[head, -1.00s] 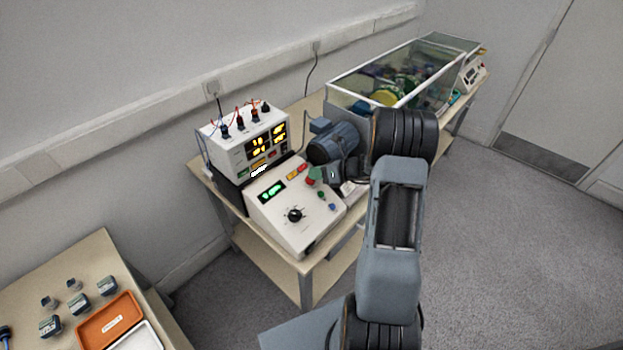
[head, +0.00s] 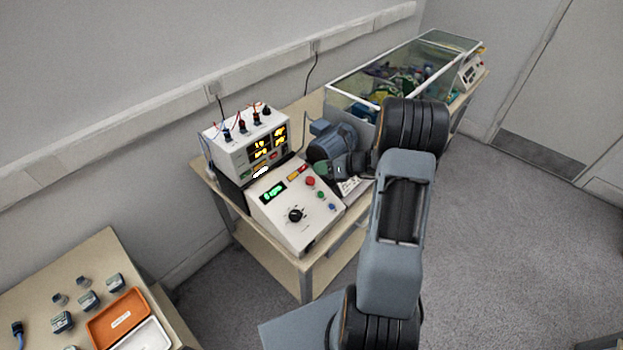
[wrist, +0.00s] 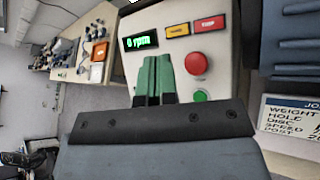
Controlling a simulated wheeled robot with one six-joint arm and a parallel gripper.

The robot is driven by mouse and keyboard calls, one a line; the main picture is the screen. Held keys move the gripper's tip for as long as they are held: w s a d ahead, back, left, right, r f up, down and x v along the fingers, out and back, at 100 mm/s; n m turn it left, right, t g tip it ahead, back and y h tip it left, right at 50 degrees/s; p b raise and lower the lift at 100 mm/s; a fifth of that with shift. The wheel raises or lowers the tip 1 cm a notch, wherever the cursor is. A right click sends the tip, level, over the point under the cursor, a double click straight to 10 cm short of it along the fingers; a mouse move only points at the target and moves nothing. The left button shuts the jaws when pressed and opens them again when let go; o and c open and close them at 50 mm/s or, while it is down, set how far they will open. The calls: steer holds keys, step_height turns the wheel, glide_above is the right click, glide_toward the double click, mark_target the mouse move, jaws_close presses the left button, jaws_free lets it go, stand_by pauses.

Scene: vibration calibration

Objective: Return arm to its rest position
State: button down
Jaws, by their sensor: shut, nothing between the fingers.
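My gripper shows in the wrist view (wrist: 153,78) with its two green fingers side by side and shut, nothing between them. In the head view my grey and black arm reaches up at right of centre. The green fingertips (head: 321,167) show small between the arm and the blue motor, beside the control box, and the rest of the gripper is largely hidden. The white control box (head: 292,232) has a black dial. Its green display (wrist: 141,42) reads 0 rpm in the wrist view. A red button (wrist: 196,64) and a green button (wrist: 200,95) are beside the fingers.
A meter unit (head: 229,158) with leads stands behind the control box. A blue motor (head: 337,138) is close to my arm. A glass-sided case (head: 352,97) stands farther back. A side table at lower left holds an orange tray (head: 119,318). Open floor lies right.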

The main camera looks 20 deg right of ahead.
stand_by(0.7)
steer(key=s+a+n+g+h, duration=0.35)
steer(key=s+n+g, duration=0.35)
steer(key=s+n, duration=0.6)
steer(key=s+a+r+n+t+h, duration=0.1)
steer(key=s+a+r+n+h, duration=0.1)
steer(key=r+n, duration=0.3)
steer(key=s+a+r+n+t+h, duration=0.1)
steer(key=s+a+r+n+h, duration=0.1)
steer(key=r+n, duration=0.3)
steer(key=s+a+r+n+t+h+b, duration=0.1)
steer(key=s+a+r+n+h, duration=0.2)
steer(key=n, duration=0.5)
step_height(320, 180, up, 2)
steer(key=shift+s+a+r+n, duration=0.15)
steer(key=shift+s+a+n, duration=0.15)
steer(key=shift+s, duration=0.55)
steer(key=c, duration=1.8)
jaws_free()
